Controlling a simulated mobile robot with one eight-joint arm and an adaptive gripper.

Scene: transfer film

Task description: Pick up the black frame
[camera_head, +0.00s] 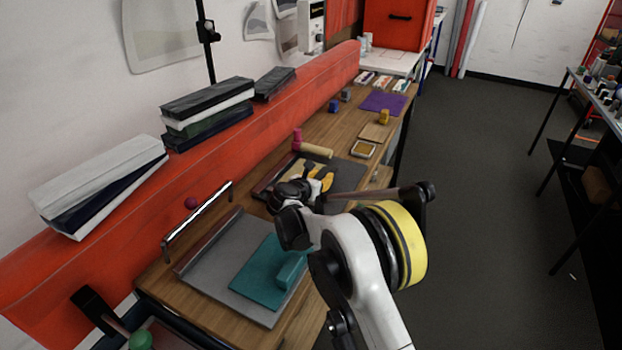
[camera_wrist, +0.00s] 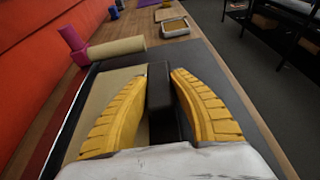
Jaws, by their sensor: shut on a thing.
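The black frame shows in the wrist view as a dark upright bar (camera_wrist: 158,92) between my fingers, beside a flat tan panel with dark edges. My gripper (camera_wrist: 160,75), with yellow ribbed fingers, is shut on this bar, one finger on each side. In the head view my gripper (camera_head: 321,179) is low over the wooden table, at a dark panel. My arm and fingers hide much of the frame there, and I cannot tell whether it is clear of the table.
A tan roller with a pink end (camera_head: 315,150) lies just behind. A small framed tray (camera_head: 363,149) stands farther back. A teal block (camera_head: 291,272) on a grey board (camera_head: 205,265) is in front. A red padded barrier (camera_head: 125,240) runs along the left; open floor lies right.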

